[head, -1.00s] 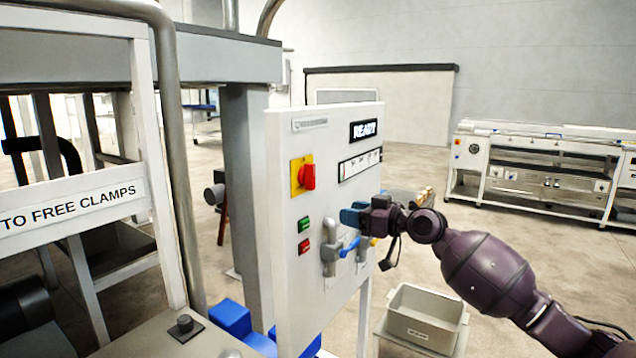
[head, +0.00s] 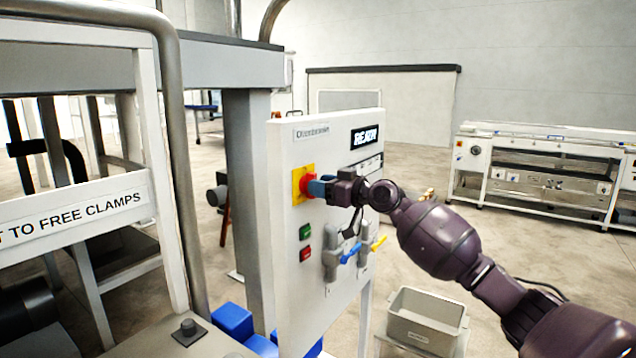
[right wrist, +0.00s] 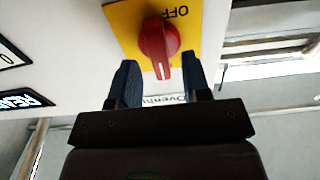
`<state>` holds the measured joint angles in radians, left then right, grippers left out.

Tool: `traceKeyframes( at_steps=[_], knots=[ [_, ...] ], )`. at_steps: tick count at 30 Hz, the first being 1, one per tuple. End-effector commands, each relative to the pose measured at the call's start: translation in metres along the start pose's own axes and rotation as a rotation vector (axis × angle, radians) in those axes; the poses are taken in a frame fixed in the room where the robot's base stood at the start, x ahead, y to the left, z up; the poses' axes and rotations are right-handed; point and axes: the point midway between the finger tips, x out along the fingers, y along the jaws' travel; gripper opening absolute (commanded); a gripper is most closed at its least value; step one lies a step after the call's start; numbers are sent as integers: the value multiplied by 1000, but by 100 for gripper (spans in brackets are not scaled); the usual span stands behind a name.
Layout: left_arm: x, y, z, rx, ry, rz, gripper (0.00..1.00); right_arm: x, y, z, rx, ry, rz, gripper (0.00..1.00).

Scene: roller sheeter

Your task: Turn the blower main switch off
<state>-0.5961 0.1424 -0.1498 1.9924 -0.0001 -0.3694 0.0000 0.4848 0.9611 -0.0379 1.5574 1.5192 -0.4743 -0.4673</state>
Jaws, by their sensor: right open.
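The main switch is a red rotary knob on a yellow plate (head: 298,178) on the white control panel (head: 284,250). In the right wrist view the red knob (right wrist: 158,42) has a white pointer line, and "OFF" is printed upside down on the yellow plate (right wrist: 124,20). My right gripper (head: 318,188) is at the knob's right side in the head view. In the right wrist view its blue fingertips (right wrist: 163,82) are open, one on either side of the knob's lower end. Whether they touch it cannot be told. My left gripper is not in view.
The panel carries a lit READY display (head: 364,137), a green button (head: 305,231), a red button (head: 305,254) and valves with a blue handle (head: 350,253) and a yellow handle (head: 379,243). A grey bin (head: 425,328) stands below right. Free floor lies behind.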

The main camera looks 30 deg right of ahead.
Motion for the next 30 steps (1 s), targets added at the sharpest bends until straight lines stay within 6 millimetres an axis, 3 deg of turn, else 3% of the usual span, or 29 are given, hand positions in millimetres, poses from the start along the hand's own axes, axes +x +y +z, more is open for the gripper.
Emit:
traceKeyframes(
  at_steps=[6, 14, 15, 23, 30],
  knots=[
    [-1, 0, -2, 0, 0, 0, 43, 13, 0, 0, -2, 0, 0, 44],
    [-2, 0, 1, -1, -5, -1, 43, 14, 0, 1, -1, -1, 0, 44],
    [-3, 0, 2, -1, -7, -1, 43, 14, 0, 1, -1, -1, 0, 42],
    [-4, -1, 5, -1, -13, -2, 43, 14, 0, 0, -1, -1, 0, 2],
    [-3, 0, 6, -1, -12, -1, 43, 14, 0, 1, -10, -1, 0, 0]
  ],
)
